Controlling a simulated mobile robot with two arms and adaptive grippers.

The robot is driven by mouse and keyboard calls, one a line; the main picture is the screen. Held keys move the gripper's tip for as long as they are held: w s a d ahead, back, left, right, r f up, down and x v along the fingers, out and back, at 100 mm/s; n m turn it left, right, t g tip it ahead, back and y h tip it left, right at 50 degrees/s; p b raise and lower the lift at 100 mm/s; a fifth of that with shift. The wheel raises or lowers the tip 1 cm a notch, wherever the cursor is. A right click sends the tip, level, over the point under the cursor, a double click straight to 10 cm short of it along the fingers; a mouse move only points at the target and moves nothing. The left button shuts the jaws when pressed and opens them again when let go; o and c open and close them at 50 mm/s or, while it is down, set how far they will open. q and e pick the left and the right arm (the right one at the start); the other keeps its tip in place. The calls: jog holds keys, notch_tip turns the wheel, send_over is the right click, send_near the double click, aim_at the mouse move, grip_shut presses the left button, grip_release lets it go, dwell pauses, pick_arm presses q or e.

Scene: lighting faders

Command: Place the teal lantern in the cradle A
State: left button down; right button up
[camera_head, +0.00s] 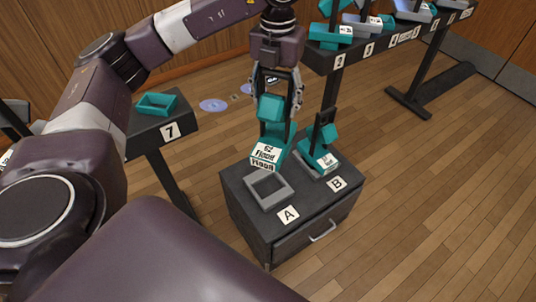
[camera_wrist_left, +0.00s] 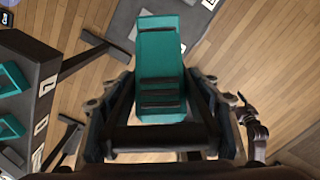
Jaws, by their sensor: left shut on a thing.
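The teal lantern (camera_head: 268,110) has a white label reading "Flood" on its base. My left gripper (camera_head: 277,92) is shut on its upper part and holds it upright. In the left wrist view the lantern (camera_wrist_left: 160,60) sits between the fingers. Cradle A (camera_head: 288,191) is an empty grey square frame on the dark cabinet top, beside the "A" label. The lantern's base shows just behind the cradle in the head view, and a gap looks to be between them; its exact height is unclear. My right gripper is not recognisable in either view.
Another teal lantern with dark parts (camera_head: 327,133) stands at cradle B, close right of the held one. The cabinet (camera_head: 240,220) has a drawer handle in front. A stand marked 7 (camera_head: 150,135) holds an empty teal frame. A long rack (camera_head: 322,62) of lanterns runs along the back right.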

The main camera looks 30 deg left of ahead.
aim_at(268, 128)
pick_arm(q)
jog(key=f+n+b, duration=0.1)
jog(key=n, duration=0.1)
jog(key=w+a+f+n+b, duration=0.1)
jog(key=n, duration=0.2)
jog(key=a+f+n+b, duration=0.1)
jog(key=f+n+b, duration=0.1)
jog(key=shift+w+a, duration=0.2)
jog(key=n, duration=0.1)
jog(key=n+b, duration=0.1)
jog(key=a+f+n, duration=0.1)
jog(key=n, duration=0.1)
jog(key=shift+w+f+b, duration=0.1)
jog(key=shift+w+b, duration=0.15)
jog(key=shift+b, duration=0.05)
notch_tip(268, 128, down, 20)
jog(key=b, duration=0.3)
pick_arm(e)
notch_tip(268, 128, up, 12)
jog(key=w+t, duration=0.1)
jog(key=w, duration=0.1)
jog(key=shift+w, duration=0.4)
pick_arm(q)
jog(key=c, duration=0.7)
grip_release()
